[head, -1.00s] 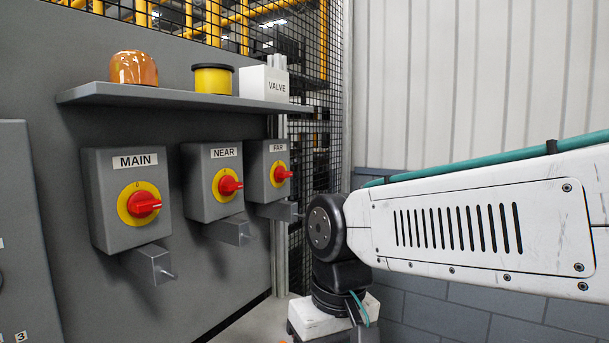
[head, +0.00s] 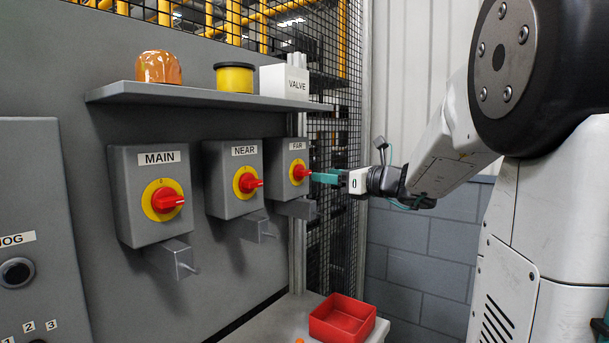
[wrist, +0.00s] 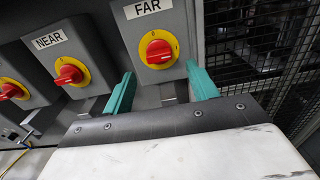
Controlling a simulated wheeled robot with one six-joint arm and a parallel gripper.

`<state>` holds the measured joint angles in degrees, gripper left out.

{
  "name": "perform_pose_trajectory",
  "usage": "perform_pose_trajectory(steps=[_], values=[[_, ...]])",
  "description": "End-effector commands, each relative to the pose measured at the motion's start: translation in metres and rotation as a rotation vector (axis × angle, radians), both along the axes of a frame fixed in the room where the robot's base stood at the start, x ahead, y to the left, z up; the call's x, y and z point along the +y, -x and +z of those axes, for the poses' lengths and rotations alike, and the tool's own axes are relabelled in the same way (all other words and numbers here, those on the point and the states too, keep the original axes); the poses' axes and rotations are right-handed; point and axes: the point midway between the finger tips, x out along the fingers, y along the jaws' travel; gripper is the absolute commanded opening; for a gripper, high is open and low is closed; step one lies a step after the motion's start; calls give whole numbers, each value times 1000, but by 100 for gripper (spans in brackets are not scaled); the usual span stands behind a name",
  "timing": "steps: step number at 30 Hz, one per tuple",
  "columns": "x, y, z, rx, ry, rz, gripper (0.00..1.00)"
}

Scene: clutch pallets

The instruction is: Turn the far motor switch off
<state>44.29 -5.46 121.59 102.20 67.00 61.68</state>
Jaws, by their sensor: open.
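The far switch is a grey box labelled FAR with a red rotary knob (head: 301,173) on a yellow disc, the rightmost of the row. In the wrist view its red knob (wrist: 159,51) sits above and between the fingertips, its grip bar lying roughly sideways. My gripper (head: 318,176) is in front of the far switch, close to the knob. Its two green fingers (wrist: 161,82) are spread and nothing is between them. Whether a fingertip touches the knob or box I cannot tell.
The NEAR switch (head: 248,183) and MAIN switch (head: 167,200) stand to the left. A shelf (head: 205,97) above holds an orange dome, a yellow can and a VALVE box. Grey brackets jut out below the switches. Wire mesh (head: 335,140) is at right; a red tray (head: 342,318) is below.

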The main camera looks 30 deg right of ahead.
Motion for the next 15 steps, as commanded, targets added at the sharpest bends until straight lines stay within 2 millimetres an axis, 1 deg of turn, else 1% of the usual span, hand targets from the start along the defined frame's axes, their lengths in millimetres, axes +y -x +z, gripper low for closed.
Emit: perform_pose_trajectory(steps=[3, 9, 12, 15], values=[[9, -20, 0, 0, 2, 6, 58], [19, -47, 0, 0, 4, 5, 58], [21, -54, -1, 1, 5, 3, 58], [22, -58, 0, 1, 6, 3, 58]])
